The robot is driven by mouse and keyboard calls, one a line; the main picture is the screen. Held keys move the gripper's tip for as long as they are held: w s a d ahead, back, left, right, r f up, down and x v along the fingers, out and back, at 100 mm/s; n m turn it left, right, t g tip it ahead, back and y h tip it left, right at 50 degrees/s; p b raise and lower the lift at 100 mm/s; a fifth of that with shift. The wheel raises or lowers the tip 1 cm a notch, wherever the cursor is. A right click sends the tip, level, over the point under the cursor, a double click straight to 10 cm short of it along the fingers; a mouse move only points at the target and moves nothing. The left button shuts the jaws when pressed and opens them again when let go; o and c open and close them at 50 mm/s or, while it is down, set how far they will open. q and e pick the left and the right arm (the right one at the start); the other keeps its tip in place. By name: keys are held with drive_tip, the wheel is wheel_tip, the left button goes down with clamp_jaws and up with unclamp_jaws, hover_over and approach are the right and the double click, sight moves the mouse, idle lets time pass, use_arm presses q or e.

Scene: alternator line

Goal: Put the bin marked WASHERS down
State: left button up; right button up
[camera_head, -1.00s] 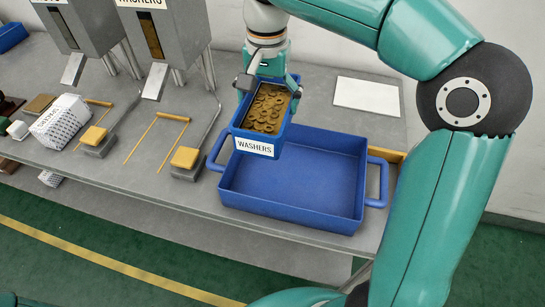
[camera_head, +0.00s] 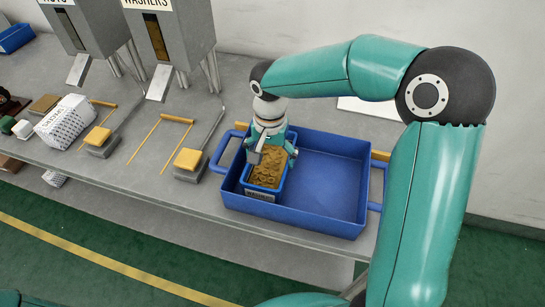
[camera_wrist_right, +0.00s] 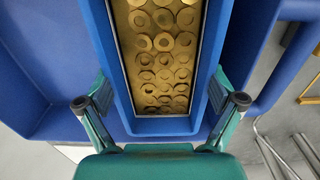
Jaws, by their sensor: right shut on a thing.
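The blue bin marked WASHERS (camera_head: 262,196) is inside the left end of the large blue tray (camera_head: 330,217). It looks upright, with brass-coloured washers in it and its label facing the front. I cannot tell whether its base touches the tray floor. My right gripper (camera_head: 270,152) is shut on the bin from above at its far end. In the right wrist view the two fingers (camera_wrist_right: 160,97) press on opposite sides of the bin (camera_wrist_right: 162,127). My left gripper is not in view.
The tray's right part is empty, and its handles (camera_head: 226,150) stick out at the sides. Two grey dispensers (camera_head: 187,45) stand at the back left, with yellow-padded levers (camera_head: 188,158) in front. The bench's front edge is close to the tray.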

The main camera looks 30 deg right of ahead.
sight(271, 172)
drive_tip(key=shift+f, duration=0.5)
drive_tip(key=o, duration=1.4)
drive_tip(key=shift+f, duration=0.1)
wheel_tip(271, 172, up, 12)
